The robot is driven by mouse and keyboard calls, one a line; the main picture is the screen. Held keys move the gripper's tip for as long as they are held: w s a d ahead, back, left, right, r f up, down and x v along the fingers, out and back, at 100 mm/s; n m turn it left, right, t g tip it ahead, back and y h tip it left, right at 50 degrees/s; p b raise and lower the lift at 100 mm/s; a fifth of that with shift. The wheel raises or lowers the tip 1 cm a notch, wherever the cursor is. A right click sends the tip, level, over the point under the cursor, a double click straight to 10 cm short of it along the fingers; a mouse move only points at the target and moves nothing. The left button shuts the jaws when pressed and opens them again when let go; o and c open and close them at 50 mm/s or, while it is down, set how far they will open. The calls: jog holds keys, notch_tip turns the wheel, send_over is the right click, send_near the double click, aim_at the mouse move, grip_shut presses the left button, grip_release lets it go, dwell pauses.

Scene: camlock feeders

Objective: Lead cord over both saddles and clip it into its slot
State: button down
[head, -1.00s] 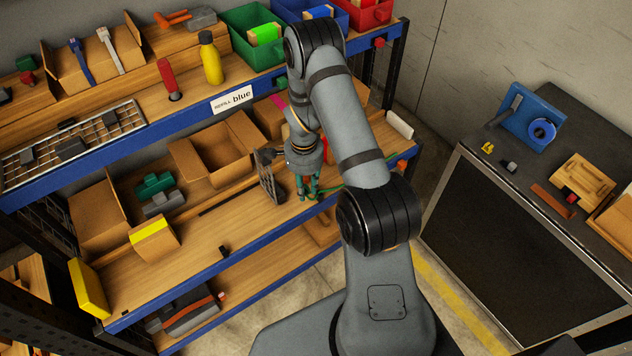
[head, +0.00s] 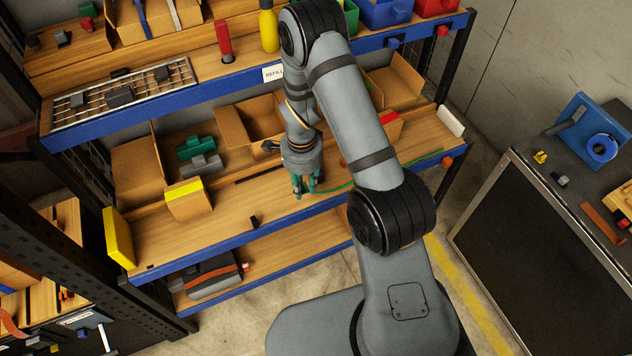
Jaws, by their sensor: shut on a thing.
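A thin green cord (head: 340,187) runs from my gripper (head: 306,190) rightward along the middle shelf board, passes behind my arm and shows again near the shelf's right end. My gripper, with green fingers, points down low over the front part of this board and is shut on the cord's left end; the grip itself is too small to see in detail. A small black piece (head: 254,222) stands at the board's front edge, left of my gripper. A dark narrow strip (head: 260,175) lies behind it. I cannot tell which parts are the saddles or the slot.
A cardboard box with a yellow top (head: 188,198) and a yellow block (head: 119,238) stand left on the board. Open cardboard bins (head: 250,125) line its back. The upper shelf's blue front beam (head: 210,97) overhangs behind. The board between gripper and yellow-topped box is mostly clear.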

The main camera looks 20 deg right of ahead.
jog(key=a+b, duration=0.1)
jog(key=a, duration=0.4)
jog(key=s+a+b, duration=0.1)
jog(key=a, duration=0.4)
jog(key=s+a+b, duration=0.1)
jog(key=a, duration=0.4)
jog(key=shift+s+a, duration=0.1)
jog(key=shift+a, duration=0.1)
jog(key=shift+n, duration=0.3)
dwell(0.5)
jog(key=s+a+b, duration=0.1)
jog(key=s+a, duration=0.1)
jog(key=a, duration=1.3)
jog(key=s+a+b, duration=0.2)
jog(key=a, duration=1.4)
jog(key=shift+a+f, duration=0.2)
jog(key=shift+a, duration=0.1)
jog(key=shift+n+b, duration=0.45)
jog(key=shift+n, duration=0.85)
jog(key=shift+f+b, duration=0.1)
jog(key=shift+b, duration=0.5)
